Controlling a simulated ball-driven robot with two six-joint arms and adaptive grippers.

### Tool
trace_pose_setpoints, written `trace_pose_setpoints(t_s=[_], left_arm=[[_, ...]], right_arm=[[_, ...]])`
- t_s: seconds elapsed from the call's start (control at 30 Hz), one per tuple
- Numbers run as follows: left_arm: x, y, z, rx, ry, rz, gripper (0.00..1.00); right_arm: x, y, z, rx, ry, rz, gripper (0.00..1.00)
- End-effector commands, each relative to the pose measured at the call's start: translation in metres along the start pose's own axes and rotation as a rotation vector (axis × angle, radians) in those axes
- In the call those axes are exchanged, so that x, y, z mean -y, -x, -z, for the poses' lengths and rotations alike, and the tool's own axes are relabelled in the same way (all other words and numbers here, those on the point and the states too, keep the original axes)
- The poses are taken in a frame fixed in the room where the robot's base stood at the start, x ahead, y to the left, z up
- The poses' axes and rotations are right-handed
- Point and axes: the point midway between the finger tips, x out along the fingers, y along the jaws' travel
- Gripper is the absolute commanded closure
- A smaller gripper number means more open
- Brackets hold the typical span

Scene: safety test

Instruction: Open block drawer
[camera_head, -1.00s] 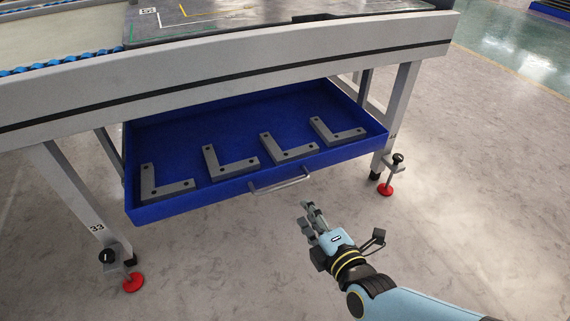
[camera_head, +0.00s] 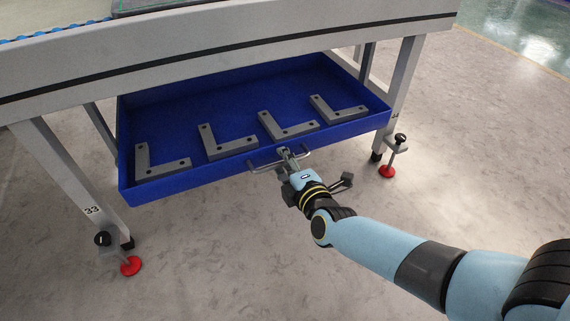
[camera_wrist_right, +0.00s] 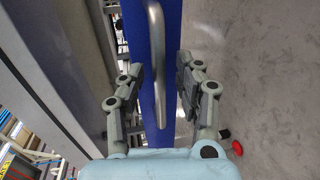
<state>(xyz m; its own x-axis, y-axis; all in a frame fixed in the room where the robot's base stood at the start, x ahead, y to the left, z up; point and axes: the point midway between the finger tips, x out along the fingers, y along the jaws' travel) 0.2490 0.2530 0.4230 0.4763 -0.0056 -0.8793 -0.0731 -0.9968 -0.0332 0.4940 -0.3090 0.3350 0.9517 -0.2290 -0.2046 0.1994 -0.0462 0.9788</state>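The blue drawer (camera_head: 175,186) hangs under the workbench and stands out from it, its inside showing. Several grey L-shaped blocks (camera_head: 233,147) lie in a row in it. A metal bar handle (camera_head: 261,167) is on its front wall; it also shows in the right wrist view (camera_wrist_right: 158,60). My right gripper (camera_head: 289,153) is at the handle. In the wrist view, my right gripper (camera_wrist_right: 159,78) is open, with one finger on each side of the bar and gaps between. My left gripper is not in view.
The workbench (camera_head: 230,52) spans above the drawer. Its legs (camera_head: 404,75) stand on both sides, with red levelling feet (camera_head: 387,171) near the floor. The floor (camera_head: 230,260) in front of the drawer is clear.

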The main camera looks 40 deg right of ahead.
Motion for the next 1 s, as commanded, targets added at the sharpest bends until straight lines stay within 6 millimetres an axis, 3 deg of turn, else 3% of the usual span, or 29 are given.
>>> trace_pose_setpoints(t_s=[0.27, 0.57, 1.0], left_arm=[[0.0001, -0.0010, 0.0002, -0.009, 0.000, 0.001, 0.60], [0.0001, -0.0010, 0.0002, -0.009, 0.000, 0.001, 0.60], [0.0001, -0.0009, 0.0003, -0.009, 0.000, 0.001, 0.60]], right_arm=[[-0.0005, -0.0014, -0.0001, 0.000, 0.000, 0.000, 0.66], [-0.0003, -0.0012, -0.0002, 0.000, 0.000, 0.000, 1.00], [-0.0002, -0.0011, -0.0002, 0.000, 0.000, 0.000, 1.00]])
